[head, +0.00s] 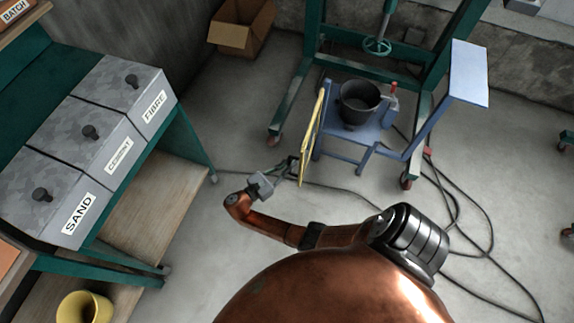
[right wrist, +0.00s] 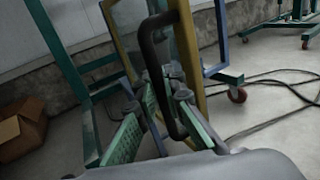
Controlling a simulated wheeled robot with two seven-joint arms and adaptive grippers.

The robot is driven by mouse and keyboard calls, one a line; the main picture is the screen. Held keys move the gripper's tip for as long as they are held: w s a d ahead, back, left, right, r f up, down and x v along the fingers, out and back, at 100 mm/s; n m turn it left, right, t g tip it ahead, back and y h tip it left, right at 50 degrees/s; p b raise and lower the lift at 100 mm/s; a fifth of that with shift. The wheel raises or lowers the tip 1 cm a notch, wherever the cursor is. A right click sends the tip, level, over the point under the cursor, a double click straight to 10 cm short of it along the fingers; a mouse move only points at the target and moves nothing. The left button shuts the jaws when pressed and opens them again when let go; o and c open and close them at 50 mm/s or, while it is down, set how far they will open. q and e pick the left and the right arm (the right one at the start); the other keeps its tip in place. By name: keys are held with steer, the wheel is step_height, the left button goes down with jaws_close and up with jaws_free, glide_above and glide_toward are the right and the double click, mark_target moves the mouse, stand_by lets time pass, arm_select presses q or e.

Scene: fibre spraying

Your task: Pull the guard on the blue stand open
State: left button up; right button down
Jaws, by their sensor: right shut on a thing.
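The guard (head: 312,138) is a yellow-framed panel at the left side of the blue stand (head: 372,136), seen nearly edge-on in the head view. In the right wrist view the guard's yellow frame (right wrist: 191,60) stands close ahead, with a dark curved handle (right wrist: 148,45) on it. My right gripper (head: 291,167) reaches the guard's lower left side; in the right wrist view its green-padded fingers (right wrist: 169,98) are shut on the handle. My left gripper is not in view.
A black bucket (head: 358,103) sits on the stand. A green wheeled frame (head: 296,98) stands around and behind it. Cables (head: 462,200) lie on the floor. Lidded bins (head: 52,195) and a yellow bucket (head: 84,308) are at left, a cardboard box (head: 240,38) at the back.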

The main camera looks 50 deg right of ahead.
steer(key=c, duration=2)
jaws_free()
steer(key=shift+c, duration=0.2)
steer(key=shift+a, duration=0.2)
steer(key=w+a, duration=0.1)
steer(key=a, duration=1)
steer(key=shift+w+a, duration=0.2)
steer(key=shift+a, duration=0.1)
